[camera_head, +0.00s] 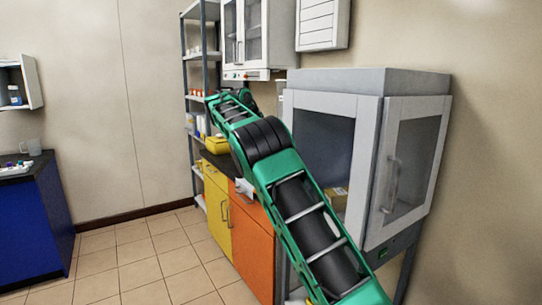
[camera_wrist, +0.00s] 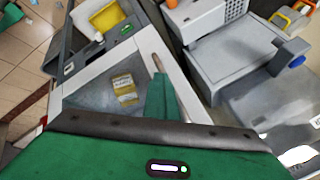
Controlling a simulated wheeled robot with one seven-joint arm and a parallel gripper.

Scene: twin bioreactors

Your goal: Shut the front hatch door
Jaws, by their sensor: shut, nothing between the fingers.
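The white-framed hatch cabinet (camera_head: 366,82) stands at the right in the head view. Its glazed door (camera_head: 413,165) has a vertical grey handle (camera_head: 391,185) near its left edge. The door looks closed or nearly so; I cannot tell whether a small gap remains. My green arm reaches up past the cabinet's left side, and its far end is over the worktop at the back. In the wrist view my gripper (camera_wrist: 158,70) is shut and empty, in front of a white-framed pane.
A small yellow-brown box (camera_wrist: 124,89) shows behind the pane. Yellow (camera_head: 217,213) and orange (camera_head: 251,240) cupboards stand left of the cabinet, with a wall cupboard (camera_head: 254,35) above. A blue cabinet (camera_head: 30,225) stands at the far left. The tiled floor (camera_head: 150,260) between is clear.

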